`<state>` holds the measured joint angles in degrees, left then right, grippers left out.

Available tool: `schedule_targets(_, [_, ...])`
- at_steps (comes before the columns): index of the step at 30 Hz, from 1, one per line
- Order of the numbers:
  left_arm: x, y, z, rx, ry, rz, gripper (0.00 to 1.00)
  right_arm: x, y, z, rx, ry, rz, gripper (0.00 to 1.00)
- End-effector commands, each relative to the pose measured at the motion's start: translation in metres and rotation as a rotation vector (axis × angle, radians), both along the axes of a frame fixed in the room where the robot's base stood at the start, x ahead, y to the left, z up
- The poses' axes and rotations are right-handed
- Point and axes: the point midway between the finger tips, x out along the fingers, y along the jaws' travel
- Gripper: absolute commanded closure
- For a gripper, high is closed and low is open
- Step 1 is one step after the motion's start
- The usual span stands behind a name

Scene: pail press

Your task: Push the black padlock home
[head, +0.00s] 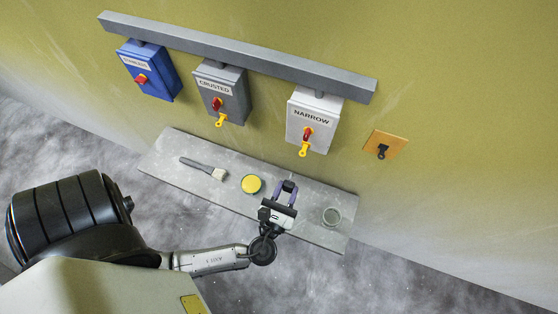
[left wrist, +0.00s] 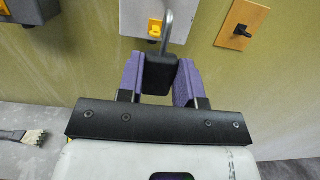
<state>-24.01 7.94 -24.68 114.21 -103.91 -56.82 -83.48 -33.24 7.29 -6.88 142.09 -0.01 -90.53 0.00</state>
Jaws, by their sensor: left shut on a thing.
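My left gripper (head: 286,188) is shut on the black padlock (left wrist: 160,74), which sits between its purple fingers (left wrist: 187,82). The padlock's grey shackle (left wrist: 168,22) points up from its body. In the head view the gripper is over the shelf, below the NARROW box (head: 313,117). That white box has a red switch (head: 307,134) and a yellow hasp (head: 303,150). In the left wrist view the shackle shows beside the yellow hasp (left wrist: 155,28); in the head view the gripper is clearly below it. My right gripper is not in view.
The CRUSTED box (head: 220,90) and a blue box (head: 148,72) hang left on the grey rail (head: 230,55). An orange plate (head: 394,139) with a black fitting is right. The shelf (head: 165,150) holds a brush (head: 205,168), yellow lid (head: 251,184) and glass jar (head: 331,216).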

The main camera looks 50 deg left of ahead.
Motion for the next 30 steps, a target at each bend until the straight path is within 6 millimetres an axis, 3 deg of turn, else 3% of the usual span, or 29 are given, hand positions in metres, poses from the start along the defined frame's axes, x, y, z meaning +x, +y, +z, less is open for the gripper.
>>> schedule_targets(6, [0.032, 0.02, 0.002, 0.001, -0.002, 0.002, 1.0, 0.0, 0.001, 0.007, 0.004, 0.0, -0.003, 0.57])
schedule_targets(15, [0.064, 0.038, 0.0, 0.0, 0.0, 0.0, 1.0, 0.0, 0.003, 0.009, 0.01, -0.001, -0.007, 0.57])
schedule_targets(30, [0.077, 0.047, 0.0, 0.0, 0.0, 0.0, 1.0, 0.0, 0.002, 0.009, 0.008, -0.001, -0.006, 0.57])
